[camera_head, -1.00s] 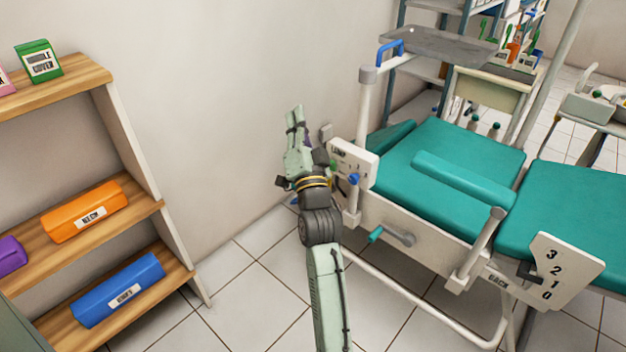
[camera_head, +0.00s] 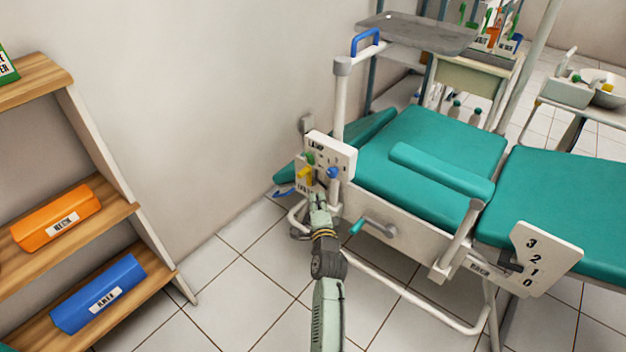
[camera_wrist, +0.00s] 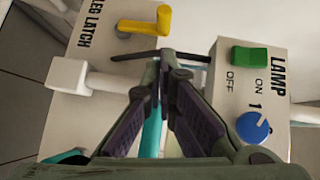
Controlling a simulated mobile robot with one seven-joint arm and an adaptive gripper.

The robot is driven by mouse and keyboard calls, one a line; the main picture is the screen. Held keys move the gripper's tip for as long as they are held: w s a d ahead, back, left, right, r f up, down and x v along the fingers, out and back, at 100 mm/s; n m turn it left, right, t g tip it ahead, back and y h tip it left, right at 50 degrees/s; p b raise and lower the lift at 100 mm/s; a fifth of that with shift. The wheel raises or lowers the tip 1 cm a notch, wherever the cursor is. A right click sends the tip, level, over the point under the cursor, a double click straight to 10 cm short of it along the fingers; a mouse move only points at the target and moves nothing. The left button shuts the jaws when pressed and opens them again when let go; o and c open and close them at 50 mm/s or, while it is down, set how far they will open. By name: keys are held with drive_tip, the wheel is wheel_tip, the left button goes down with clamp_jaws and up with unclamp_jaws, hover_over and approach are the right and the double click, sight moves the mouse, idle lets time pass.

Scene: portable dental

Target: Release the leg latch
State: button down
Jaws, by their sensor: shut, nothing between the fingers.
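The yellow leg latch lever (camera_wrist: 150,21) sticks out beside the LEG LATCH lettering on the white panel (camera_wrist: 88,60). In the head view my gripper (camera_head: 318,197) is just below and right of the lever. A dark bar crosses behind the fingertips; I cannot tell what it belongs to.
A teal-handled crank (camera_head: 372,228) sticks out from the chair's side. Shelves (camera_head: 130,210) stand left, with open floor between.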

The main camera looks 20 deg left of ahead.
drive_tip(key=p, duration=0.1)
approach(311, 169)
drive_tip(key=x, duration=0.4)
drive_tip(key=shift+w+d+f, duration=0.1)
drive_tip(key=shift+w+f, duration=0.15)
drive_tip(key=shift+w, duration=0.2)
drive_tip(key=shift+p, duration=0.3)
drive_tip(key=shift+a+r+p, duration=0.2)
drive_tip(key=shift+r+p, duration=0.1)
drive_tip(key=shift+p, duration=0.3)
drive_tip(key=shift+w+a+g, duration=0.1)
drive_tip(key=shift+g, duration=0.2)
